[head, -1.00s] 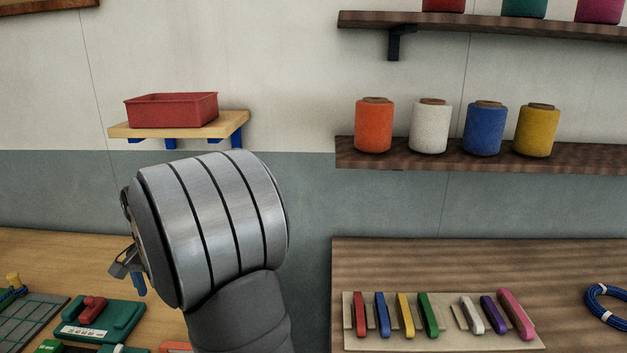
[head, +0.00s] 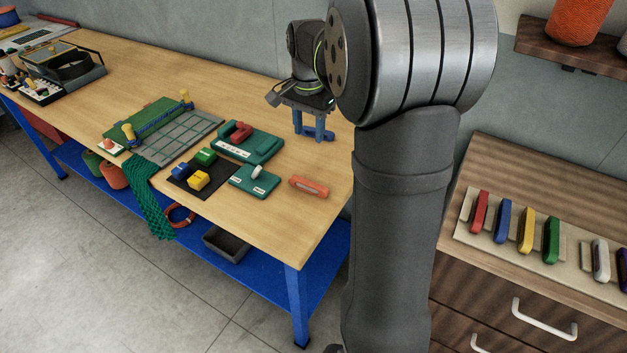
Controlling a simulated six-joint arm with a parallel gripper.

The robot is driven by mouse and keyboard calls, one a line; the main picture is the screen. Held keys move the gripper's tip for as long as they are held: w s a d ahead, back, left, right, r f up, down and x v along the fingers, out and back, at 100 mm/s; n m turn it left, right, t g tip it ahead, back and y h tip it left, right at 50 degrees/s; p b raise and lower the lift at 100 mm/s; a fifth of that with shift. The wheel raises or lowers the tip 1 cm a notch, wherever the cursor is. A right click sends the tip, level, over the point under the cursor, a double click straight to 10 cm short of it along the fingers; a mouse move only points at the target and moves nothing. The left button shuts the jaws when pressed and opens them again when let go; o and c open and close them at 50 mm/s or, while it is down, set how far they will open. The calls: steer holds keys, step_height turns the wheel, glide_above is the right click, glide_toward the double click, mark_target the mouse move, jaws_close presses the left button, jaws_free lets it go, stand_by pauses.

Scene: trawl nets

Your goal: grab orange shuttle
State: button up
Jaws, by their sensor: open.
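The orange shuttle (head: 309,187) lies flat on the light wooden table (head: 270,225), near its right end, with a pale strip along its top. My gripper (head: 313,136), with blue fingers, points down at the back right of the table. It is open with nothing between its fingers. In the picture it is above the orange shuttle and apart from it; its exact height over the table is hard to tell.
Left of the shuttle are a small green block (head: 254,181), a larger green fixture (head: 247,143) and a dark mat (head: 188,188) with colored blocks. A board (head: 497,232) with several colored shuttles lies on the right cabinet. Bare wood surrounds the orange shuttle.

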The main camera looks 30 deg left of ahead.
steer(key=m, duration=1.7)
glide_above(309, 182)
steer(key=f, duration=1.2)
steer(key=shift+w+a, duration=0.15)
steer(key=shift+a, duration=0.1)
steer(key=shift+s+d+f, duration=0.15)
steer(key=shift+f, duration=1.2)
steer(key=shift+s+d+f, duration=0.1)
steer(key=shift+f, duration=1.25)
steer(key=shift+c, duration=0.2)
jaws_close()
